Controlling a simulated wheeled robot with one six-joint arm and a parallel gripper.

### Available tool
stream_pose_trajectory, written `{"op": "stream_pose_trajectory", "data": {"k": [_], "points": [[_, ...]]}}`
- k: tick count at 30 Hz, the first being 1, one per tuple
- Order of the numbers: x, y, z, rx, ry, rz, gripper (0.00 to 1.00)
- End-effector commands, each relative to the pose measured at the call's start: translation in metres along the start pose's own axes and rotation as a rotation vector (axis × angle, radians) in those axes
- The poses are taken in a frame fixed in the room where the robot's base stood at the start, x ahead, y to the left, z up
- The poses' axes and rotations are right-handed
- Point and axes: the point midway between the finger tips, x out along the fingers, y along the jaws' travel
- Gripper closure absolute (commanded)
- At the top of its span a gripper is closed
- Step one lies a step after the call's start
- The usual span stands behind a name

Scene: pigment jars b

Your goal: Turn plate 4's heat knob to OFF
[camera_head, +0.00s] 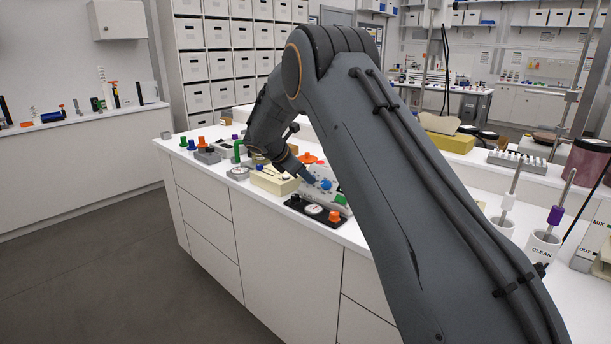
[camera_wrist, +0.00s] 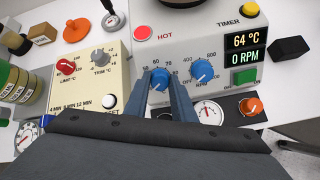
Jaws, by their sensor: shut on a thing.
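The hot plate (camera_wrist: 210,20) is a pale unit with a HOT lamp, a TIMER button and a lit display (camera_wrist: 244,48) reading 64 °C and 0 RPM. Its left blue knob (camera_wrist: 160,76) has a temperature scale around it, with numbers such as 60 and 70 showing. My gripper (camera_wrist: 161,84) is shut on this knob, one finger on each side. The fingers hide part of the scale and any OFF mark. A second blue knob (camera_wrist: 202,71), marked RPM, sits to the right. I see no plate number. In the head view, my gripper (camera_head: 307,178) reaches the plate's front.
Left of the plate is a cream box (camera_wrist: 88,75) with a red LIMIT knob and a grey TRIM knob. A round gauge (camera_wrist: 208,112) and orange knob (camera_wrist: 251,106) lie below right. A green switch (camera_wrist: 244,76) is right of the RPM knob.

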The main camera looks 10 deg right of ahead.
Motion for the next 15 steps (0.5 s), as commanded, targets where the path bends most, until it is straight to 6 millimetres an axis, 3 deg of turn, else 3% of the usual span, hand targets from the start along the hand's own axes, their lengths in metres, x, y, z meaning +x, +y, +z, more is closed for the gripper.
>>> {"op": "stream_pose_trajectory", "data": {"k": [9, 10, 12, 15], "points": [[0.0010, -0.0023, -0.0026, -0.004, 0.001, -0.005, 0.99], [0.0010, -0.0023, -0.0026, -0.004, 0.001, -0.005, 0.72], [0.0010, -0.0022, -0.0023, -0.004, 0.001, -0.005, 0.60], [0.0009, -0.0016, -0.0013, -0.003, 0.001, -0.004, 0.58]]}}
